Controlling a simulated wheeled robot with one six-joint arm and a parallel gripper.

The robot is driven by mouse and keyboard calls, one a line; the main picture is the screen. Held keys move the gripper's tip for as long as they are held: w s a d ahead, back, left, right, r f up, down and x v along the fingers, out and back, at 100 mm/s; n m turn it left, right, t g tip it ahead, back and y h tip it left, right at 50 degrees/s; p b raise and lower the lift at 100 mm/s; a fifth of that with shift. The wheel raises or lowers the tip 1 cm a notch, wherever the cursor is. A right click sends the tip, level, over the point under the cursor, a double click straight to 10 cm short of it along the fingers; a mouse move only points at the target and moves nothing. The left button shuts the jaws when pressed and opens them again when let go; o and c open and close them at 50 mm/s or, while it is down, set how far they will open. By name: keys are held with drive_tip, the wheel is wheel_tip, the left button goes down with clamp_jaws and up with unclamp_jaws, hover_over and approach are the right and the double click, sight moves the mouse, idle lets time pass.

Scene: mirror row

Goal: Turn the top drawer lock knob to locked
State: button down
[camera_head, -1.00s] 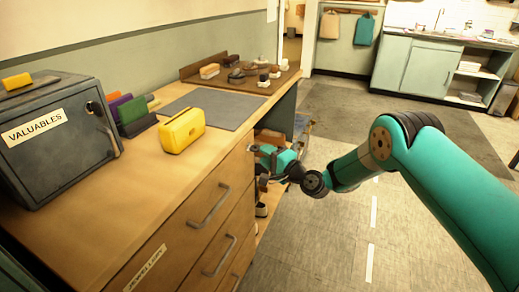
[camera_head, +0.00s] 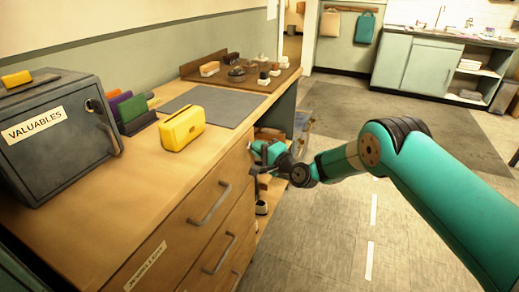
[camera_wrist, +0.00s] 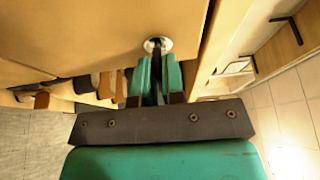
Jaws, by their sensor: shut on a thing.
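The lock knob (camera_wrist: 157,46) shows in the wrist view as a round metal disc with a dark bar, set in the wooden drawer front. My gripper (camera_wrist: 158,66) is shut on the knob's bar, its teal fingers on either side of it. In the head view my gripper (camera_head: 257,158) is at the far right end of the drawer unit, by the top drawer (camera_head: 210,200). The knob is hidden there behind the gripper, and its exact turn angle is hard to tell.
The desk top carries a grey safe (camera_head: 60,135) marked VALUABLES, a yellow case (camera_head: 182,129), a grey mat (camera_head: 212,107) and a brown tray (camera_head: 205,84). Drawer handles (camera_head: 209,205) stick out from the front.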

drive_tip(key=shift+f+b, duration=0.2)
drive_tip(key=shift+b, duration=0.25)
drive_tip(key=n+g+y+b, duration=0.1)
drive_tip(key=n+y+b, duration=0.1)
drive_tip(key=n+b, duration=0.5)
drive_tip(key=n+g+y+b, duration=0.2)
drive_tip(key=n+b, duration=0.6)
drive_tip(key=b, duration=0.7)
drive_tip(key=n+g+y+b, duration=0.1)
drive_tip(key=n+y+b, duration=0.2)
drive_tip(key=n+b, duration=0.4)
drive_tip(key=shift+w+d+f+y+b, duration=0.1)
drive_tip(key=shift+w+f+y+b, duration=0.2)
drive_tip(key=shift+b, duration=2.15)
drive_tip(key=shift+r+n+g, duration=0.15)
drive_tip(key=shift+n+g, duration=0.25)
drive_tip(key=c, duration=1.2)
unclamp_jaws()
drive_tip(key=shift+t, duration=0.3)
